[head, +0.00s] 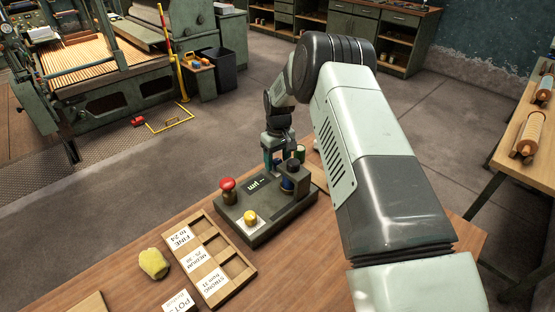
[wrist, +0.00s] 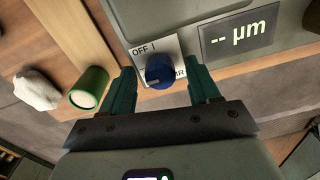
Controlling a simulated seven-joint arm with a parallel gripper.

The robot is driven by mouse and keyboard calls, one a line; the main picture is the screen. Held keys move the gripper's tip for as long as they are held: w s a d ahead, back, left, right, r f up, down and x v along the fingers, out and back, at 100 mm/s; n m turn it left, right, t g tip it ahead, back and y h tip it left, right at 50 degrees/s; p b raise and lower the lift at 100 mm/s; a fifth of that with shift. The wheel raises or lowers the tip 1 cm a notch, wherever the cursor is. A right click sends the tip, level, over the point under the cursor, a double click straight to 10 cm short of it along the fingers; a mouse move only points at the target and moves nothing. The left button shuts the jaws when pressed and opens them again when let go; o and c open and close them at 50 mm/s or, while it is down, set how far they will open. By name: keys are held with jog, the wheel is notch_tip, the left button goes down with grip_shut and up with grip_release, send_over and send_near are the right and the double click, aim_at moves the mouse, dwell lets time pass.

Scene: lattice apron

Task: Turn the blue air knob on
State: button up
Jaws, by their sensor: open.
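The blue air knob (wrist: 159,70) sits on a white plate (wrist: 141,53) marked "OFF", "I" and a partly covered word ending in R. A pale mark shows on the knob's lower left; I cannot tell which setting it indicates. My gripper (wrist: 162,73) is open, with one teal finger on each side of the knob and visible gaps between. Whether the fingertips reach down to knob height is unclear. In the head view my gripper (head: 274,158) is at the far side of the grey gauge box (head: 262,228).
The box carries a red mushroom button (head: 228,185), a yellow button (head: 250,216) and a display (wrist: 239,34). A green cylinder (wrist: 89,88) and a whitish lump (wrist: 37,90) are left of the fingers. A wooden sorting tray (head: 236,268) and a yellow sponge-like lump (head: 154,263) lie on the table.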

notch_tip(320, 180, up, 11)
jog(key=shift+f, duration=0.15)
jog(key=shift+w+d, duration=0.1)
notch_tip(320, 180, up, 13)
jog(key=m+t, duration=0.1)
send_over(278, 160)
jog(key=s+d, duration=0.3)
jog(key=s, duration=0.2)
jog(key=s+d+r+m+t, duration=0.2)
jog(key=s+d+r, duration=0.3)
jog(key=s+r, duration=0.7)
jog(key=s+d+r+m+t, duration=0.1)
jog(key=s+d+m, duration=0.1)
jog(key=s, duration=0.9)
jog(key=s+d+r+m+t, duration=0.1)
jog(key=s+d+m, duration=0.1)
jog(key=s, duration=1)
jog(key=shift+d+r+t, duration=0.15)
jog(key=shift+d+t, duration=0.25)
jog(key=shift+d, duration=0.3)
